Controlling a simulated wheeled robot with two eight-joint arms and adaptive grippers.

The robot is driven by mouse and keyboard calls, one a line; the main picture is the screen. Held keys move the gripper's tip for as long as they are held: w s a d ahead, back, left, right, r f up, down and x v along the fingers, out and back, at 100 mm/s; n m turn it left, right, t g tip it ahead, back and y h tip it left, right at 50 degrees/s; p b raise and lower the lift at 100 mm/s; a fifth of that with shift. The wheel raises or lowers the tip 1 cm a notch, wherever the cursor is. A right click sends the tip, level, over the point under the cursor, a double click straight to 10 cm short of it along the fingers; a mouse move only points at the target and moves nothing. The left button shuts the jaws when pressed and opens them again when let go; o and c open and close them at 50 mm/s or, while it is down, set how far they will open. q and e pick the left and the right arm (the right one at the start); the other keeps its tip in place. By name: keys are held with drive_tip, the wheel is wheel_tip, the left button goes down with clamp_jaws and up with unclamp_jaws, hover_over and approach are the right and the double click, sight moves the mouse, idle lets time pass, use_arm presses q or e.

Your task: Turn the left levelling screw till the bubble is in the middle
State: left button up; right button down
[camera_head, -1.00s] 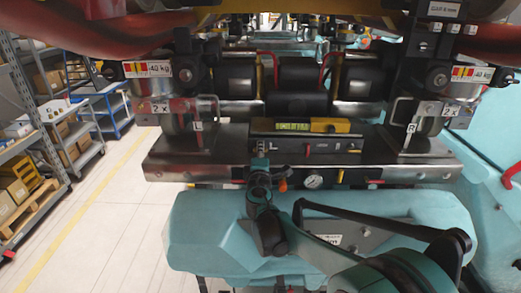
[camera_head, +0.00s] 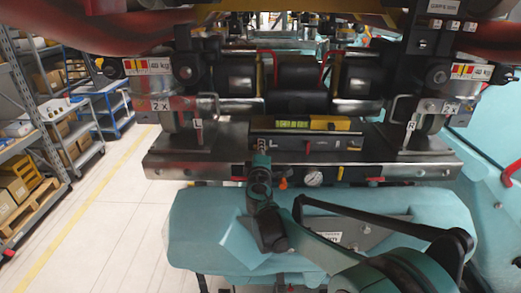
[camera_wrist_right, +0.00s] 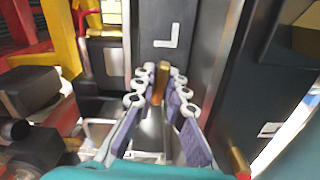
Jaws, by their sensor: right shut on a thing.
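A yellow spirit level (camera_head: 330,124) lies on the dark rail of the steel beam in the head view. Its green vial (camera_head: 292,124) shows, but the bubble's exact place is too small to tell. My right gripper (camera_head: 260,163) reaches up to the beam's front, below and left of the level. In the right wrist view its fingers (camera_wrist_right: 157,88) are shut on a narrow brass-coloured piece (camera_wrist_right: 162,76), in front of a metal plate with a white L mark (camera_wrist_right: 172,38). I cannot tell how much of this piece is hidden. My left gripper is not in view.
The steel beam (camera_head: 178,158) carries a round gauge (camera_head: 312,178) to the right of my gripper. An L tag (camera_head: 197,124) and an R tag (camera_head: 412,127) hang at its sides. Shelves (camera_head: 22,120) stand far left, beyond clear floor (camera_head: 110,215).

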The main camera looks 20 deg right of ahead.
drive_tip(key=m+b, duration=0.1)
drive_tip(key=m, duration=0.4)
drive_tip(key=m+b, duration=0.1)
drive_tip(key=m, duration=0.5)
drive_tip(key=shift+m+b, duration=0.4)
drive_tip(key=m, duration=0.5)
drive_tip(key=shift+b, duration=0.4)
drive_tip(key=m, duration=0.5)
drive_tip(key=c, duration=1.9)
unclamp_jaws()
drive_tip(key=shift+w, duration=0.1)
drive_tip(key=shift+b, duration=0.3)
drive_tip(key=v, duration=1.2)
